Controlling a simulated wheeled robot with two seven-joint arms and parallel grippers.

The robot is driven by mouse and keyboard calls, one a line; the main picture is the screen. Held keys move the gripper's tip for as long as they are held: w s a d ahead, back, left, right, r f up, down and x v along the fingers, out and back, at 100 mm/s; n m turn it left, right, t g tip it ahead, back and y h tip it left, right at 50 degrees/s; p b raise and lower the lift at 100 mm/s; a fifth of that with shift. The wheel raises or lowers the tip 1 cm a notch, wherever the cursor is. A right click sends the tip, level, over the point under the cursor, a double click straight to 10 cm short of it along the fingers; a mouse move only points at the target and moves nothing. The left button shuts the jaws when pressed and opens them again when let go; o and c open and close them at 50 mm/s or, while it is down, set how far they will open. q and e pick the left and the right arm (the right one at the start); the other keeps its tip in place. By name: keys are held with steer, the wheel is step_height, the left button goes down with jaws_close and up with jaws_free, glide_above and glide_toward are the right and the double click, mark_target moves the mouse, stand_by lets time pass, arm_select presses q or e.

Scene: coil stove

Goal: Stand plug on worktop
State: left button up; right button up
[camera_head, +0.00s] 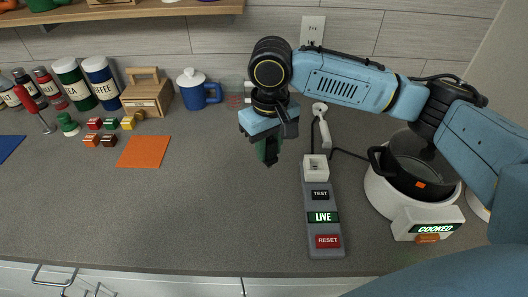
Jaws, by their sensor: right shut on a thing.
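My right gripper (268,158) points down over the middle of the worktop (215,205). It is shut on a small dark green piece (264,149), mostly hidden by the fingers; I cannot tell for sure that this is the plug. To its right is a grey power unit (322,215) with a white socket end (316,167), a lit LIVE sign and TEST and RESET buttons. A white long-handled thing (323,125) lies behind that unit beside a black cable. My left gripper is not in view.
A white cooker (385,200) with a black pot (405,170) stands at the right, its sign reading COOKED. At the back left are jars, a wooden box (147,95), a blue lidded mug (197,92), small coloured blocks and an orange mat (143,152). The front middle is clear.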

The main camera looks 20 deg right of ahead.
steer(key=n, duration=0.3)
steer(key=r+n+p, duration=0.1)
steer(key=shift+w+d, duration=0.15)
steer(key=shift+w, duration=0.15)
steer(key=shift+w+n, duration=0.25)
steer(key=shift+n, duration=0.55)
steer(key=w+d+n+p, duration=0.2)
steer(key=w+n+p, duration=0.1)
steer(key=n, duration=0.9)
steer(key=w+d+n+p, duration=0.2)
steer(key=w+n+p, duration=0.1)
steer(key=n, duration=0.8)
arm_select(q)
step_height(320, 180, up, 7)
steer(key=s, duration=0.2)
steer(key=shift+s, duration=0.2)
arm_select(e)
steer(key=shift+n, duration=0.3)
steer(key=f, duration=0.9)
steer(key=shift+s+a+f, duration=0.15)
steer(key=shift+s+f, duration=0.1)
steer(key=shift+f, duration=0.1)
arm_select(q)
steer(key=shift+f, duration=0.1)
